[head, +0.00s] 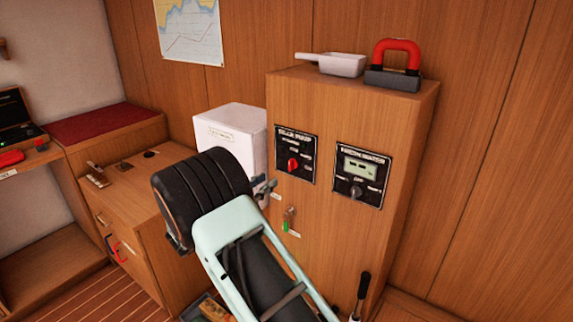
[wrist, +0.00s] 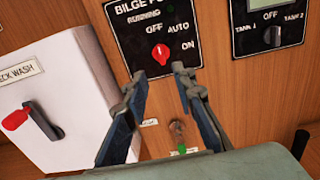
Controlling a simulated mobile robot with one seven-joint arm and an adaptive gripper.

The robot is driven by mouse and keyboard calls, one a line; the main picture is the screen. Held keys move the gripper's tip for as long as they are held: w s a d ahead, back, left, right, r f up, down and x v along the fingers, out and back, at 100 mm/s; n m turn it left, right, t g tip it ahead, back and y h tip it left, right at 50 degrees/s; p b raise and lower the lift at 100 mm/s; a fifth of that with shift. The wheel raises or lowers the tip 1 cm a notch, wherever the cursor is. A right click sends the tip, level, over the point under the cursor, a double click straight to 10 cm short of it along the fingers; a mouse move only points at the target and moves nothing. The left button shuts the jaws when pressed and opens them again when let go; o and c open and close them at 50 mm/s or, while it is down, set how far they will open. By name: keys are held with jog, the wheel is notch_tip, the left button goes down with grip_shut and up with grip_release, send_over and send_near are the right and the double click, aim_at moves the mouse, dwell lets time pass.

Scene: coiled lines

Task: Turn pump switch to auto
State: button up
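The bilge pump panel (head: 310,144) is a black plate on the wooden cabinet front, with a red rotary switch (head: 293,164). In the wrist view the panel (wrist: 130,50) shows the labels OFF, AUTO and ON, and the red switch (wrist: 160,54) has its light mark pointing up, roughly toward OFF. My gripper (wrist: 158,71) is open and empty. Its two fingertips are just below the switch in that view, one to each side, with no visible contact. In the head view my arm hides most of the gripper; only a fingertip (head: 265,187) shows, left of and below the switch.
A tank selector panel (head: 374,193) is right of the bilge panel. A key with a green tag (head: 288,222) hangs below. A white deck wash box (wrist: 62,95) with a red-ended lever is left. A white scoop (head: 340,65) and a red-handled block (head: 393,80) sit on top.

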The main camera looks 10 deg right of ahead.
aim_at(289, 166)
jog(key=p+x, duration=0.1)
jog(key=x, duration=0.9)
jog(key=shift+w+d, duration=0.2)
jog(key=shift+d, duration=0.1)
jog(key=shift+c, duration=0.5)
grip_shut()
